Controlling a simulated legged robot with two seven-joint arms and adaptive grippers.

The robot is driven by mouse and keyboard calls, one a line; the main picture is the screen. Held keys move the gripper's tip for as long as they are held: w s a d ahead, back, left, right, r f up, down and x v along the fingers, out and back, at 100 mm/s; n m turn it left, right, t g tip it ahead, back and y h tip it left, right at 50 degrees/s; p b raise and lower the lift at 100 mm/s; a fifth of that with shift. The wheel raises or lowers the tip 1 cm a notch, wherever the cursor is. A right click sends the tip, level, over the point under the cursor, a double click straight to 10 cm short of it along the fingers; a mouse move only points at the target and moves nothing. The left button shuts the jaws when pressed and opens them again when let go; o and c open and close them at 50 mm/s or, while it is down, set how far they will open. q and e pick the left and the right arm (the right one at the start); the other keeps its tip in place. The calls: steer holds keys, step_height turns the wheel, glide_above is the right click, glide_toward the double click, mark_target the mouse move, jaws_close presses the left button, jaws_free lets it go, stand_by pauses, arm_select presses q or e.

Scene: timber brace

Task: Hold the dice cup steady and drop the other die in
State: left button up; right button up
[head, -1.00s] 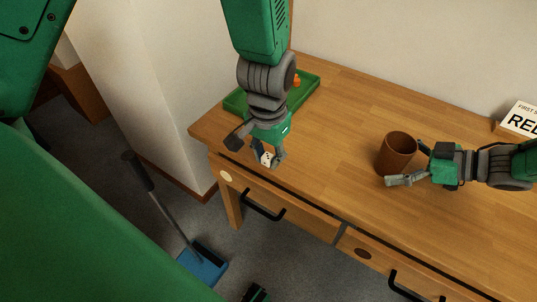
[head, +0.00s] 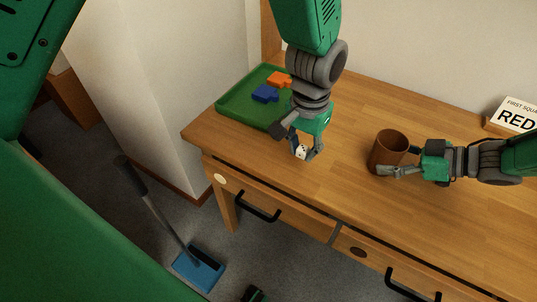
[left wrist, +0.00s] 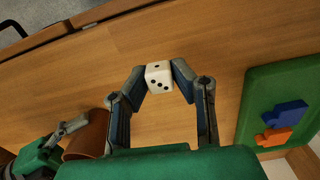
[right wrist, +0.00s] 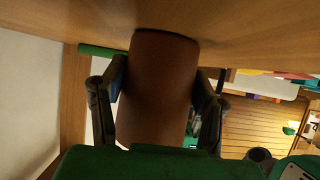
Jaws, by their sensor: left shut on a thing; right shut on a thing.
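A white die with black pips (head: 302,152) is held between the fingertips of my left gripper (head: 304,153), above the table to the left of the cup. The left wrist view also shows the die (left wrist: 158,77) pinched between both fingers. The brown dice cup (head: 386,153) stands upright on the table. My right gripper (head: 398,162) is shut around the cup from the right. The cup fills the space between the fingers in the right wrist view (right wrist: 157,85). The inside bottom of the cup is hidden.
A green tray (head: 232,108) at the table's back left holds a blue piece (head: 265,93) and an orange piece (head: 279,79). A sign (head: 513,117) stands at the back right. The wooden table (head: 345,185) is clear between die and cup.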

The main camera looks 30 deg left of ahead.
arm_select(q)
steer(key=w+d+r, duration=1.2)
steer(key=d+r, duration=0.2)
step_height(320, 180, down, 6)
steer(key=shift+s+d+n, duration=0.2)
steer(key=shift+n, duration=0.1)
steer(key=o, duration=0.9)
steer(key=shift+c, duration=0.2)
step_height(320, 180, up, 12)
steer(key=shift+f, duration=0.1)
